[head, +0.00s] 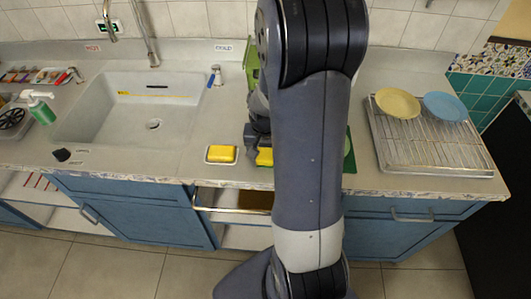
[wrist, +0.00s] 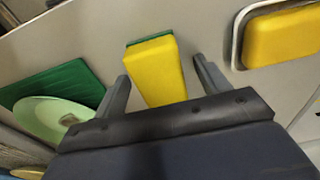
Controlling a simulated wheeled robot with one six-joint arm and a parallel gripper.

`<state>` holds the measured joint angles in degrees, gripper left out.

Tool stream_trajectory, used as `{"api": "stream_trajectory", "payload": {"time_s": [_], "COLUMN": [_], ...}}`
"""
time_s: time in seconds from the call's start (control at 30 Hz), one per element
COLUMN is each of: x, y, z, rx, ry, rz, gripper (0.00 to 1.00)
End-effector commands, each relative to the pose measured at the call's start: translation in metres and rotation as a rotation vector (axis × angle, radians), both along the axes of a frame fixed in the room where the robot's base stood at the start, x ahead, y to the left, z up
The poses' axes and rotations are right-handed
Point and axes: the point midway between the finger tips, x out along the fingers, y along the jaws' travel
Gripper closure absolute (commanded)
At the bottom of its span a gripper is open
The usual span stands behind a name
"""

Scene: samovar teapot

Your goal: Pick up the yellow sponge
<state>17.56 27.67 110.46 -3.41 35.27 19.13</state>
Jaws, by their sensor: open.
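The yellow sponge (wrist: 157,72), with a green scouring layer along its far end, lies on the counter in the wrist view. In the head view only a small part of the yellow sponge (head: 264,157) shows beside my arm. My gripper (wrist: 162,75) is open, with one finger on each side of the sponge and its near end between them. I cannot tell whether the fingers touch it. In the head view my gripper (head: 256,140) is partly hidden by my arm.
A second yellow block (head: 221,154) sits in a small white dish (head: 208,161) to the left; the wrist view shows it at upper right (wrist: 285,35). A green board (wrist: 45,90) and a pale green dish (wrist: 55,118) lie left in the wrist view. A sink (head: 75,115) and a drying rack (head: 430,150) flank the area.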

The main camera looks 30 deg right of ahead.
Motion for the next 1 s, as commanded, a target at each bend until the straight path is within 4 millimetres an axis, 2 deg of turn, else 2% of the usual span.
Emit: {"api": "stream_trajectory", "payload": {"time_s": [0.13, 0.7, 1.0], "x": [0.0, 0.0001, 0.0007], "y": [0.0, 0.0001, -0.0001], "z": [0.0002, 0.0004, 0.0062], "rx": [0.0, 0.0, 0.0], "ry": [0.0, 0.0, -0.002], "rz": [0.0, 0.0, -0.001], "gripper": [0.31, 0.76, 0.77]}}
